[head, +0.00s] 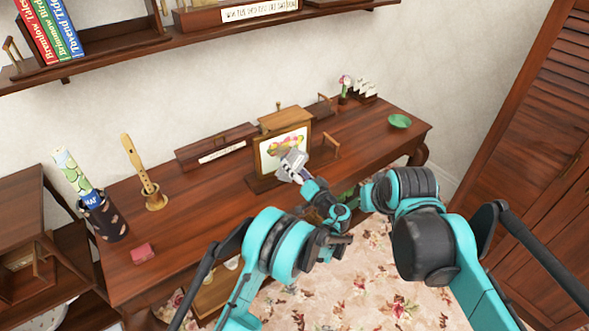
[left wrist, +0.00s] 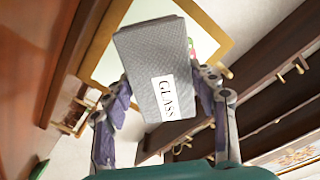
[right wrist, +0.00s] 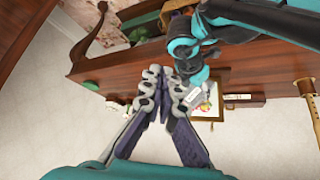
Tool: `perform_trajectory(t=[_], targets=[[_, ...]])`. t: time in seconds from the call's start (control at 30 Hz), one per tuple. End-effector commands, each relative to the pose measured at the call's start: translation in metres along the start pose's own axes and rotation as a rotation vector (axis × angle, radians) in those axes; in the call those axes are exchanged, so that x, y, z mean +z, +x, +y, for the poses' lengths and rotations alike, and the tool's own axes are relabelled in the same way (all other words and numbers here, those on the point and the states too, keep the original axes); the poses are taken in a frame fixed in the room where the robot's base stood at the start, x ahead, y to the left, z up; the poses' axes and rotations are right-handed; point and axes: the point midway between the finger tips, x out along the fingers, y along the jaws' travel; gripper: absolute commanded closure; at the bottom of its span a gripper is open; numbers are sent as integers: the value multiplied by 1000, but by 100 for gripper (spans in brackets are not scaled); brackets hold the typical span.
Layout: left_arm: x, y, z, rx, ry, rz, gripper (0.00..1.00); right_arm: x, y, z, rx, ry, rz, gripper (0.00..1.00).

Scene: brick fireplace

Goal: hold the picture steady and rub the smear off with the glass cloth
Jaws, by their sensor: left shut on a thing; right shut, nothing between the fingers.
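The framed picture (head: 269,150) stands upright on the wooden desk, leaning by a small wooden stand. It shows fruit in a light wood frame; the frame also appears behind the cloth in the left wrist view (left wrist: 215,33). My left gripper (head: 289,168) is shut on the grey glass cloth (left wrist: 152,62), which bears a white GLASS label, and holds it close in front of the picture's lower right. I cannot tell whether they touch. My right gripper (right wrist: 167,82) is shut and empty, apart from the picture.
On the desk (head: 200,215) stand a recorder (head: 143,172) on a holder, a dark patterned pot (head: 103,217), a red block (head: 142,253) and a green dish (head: 399,121). A book shelf (head: 150,47) hangs above. The desk's front left is mostly clear.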

Motion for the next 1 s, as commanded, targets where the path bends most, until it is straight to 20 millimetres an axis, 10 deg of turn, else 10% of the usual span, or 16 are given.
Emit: perform_trajectory(t=[0.5,1.0], targets=[[0,0,0,0,0,0,65,-183,98,-12,-18,-26,-23,100],[0,0,0,0,0,0,65,-271,262,-31,-35,-53,-44,100]])
